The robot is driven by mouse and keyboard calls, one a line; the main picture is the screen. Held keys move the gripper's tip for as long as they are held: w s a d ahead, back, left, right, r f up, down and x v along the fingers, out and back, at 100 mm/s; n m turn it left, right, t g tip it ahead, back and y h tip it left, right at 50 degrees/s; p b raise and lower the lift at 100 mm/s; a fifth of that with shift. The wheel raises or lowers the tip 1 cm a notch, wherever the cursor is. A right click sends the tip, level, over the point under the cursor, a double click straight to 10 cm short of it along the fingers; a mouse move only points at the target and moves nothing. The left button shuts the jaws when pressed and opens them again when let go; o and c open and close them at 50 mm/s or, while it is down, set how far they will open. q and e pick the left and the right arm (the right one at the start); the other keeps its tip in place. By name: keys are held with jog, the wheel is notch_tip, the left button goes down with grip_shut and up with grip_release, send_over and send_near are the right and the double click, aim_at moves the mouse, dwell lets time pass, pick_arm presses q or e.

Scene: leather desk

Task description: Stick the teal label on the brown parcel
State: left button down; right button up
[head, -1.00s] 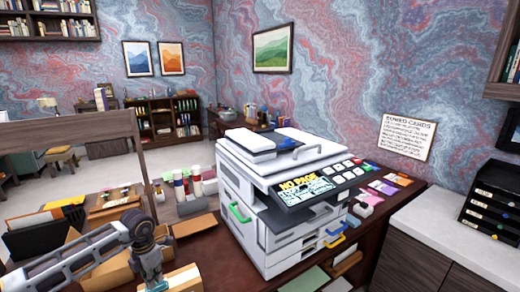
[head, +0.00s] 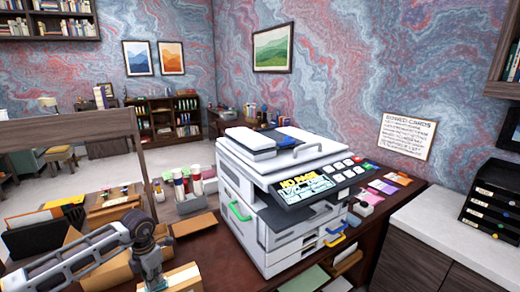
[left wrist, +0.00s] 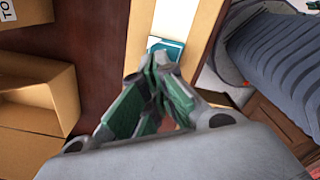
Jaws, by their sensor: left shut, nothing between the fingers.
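My left gripper (head: 152,282) is low at the left of the head view, its fingertips cut off by the bottom edge. In the left wrist view my left gripper (left wrist: 157,66) is shut and empty. A teal patch (left wrist: 166,47), which looks like the teal label, lies just beyond the fingertips, partly hidden by them. It lies against a white area on a tan cardboard thing (left wrist: 203,30), perhaps the brown parcel. Whether it is stuck flat I cannot tell. A tan box (head: 186,278) shows beside the gripper in the head view. My right gripper is not seen.
A large white copier (head: 285,200) stands on the dark desk to the right of the gripper. More cardboard (left wrist: 35,90) is at the left in the wrist view.

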pick_arm(q)
jog(key=shift+f+b, duration=0.4)
jog(key=shift+f, duration=0.15)
dwell(0.7)
dwell(0.5)
jog(key=shift+r+p, duration=1.85)
jog(key=shift+r, duration=1.7)
jog(key=shift+d, duration=0.1)
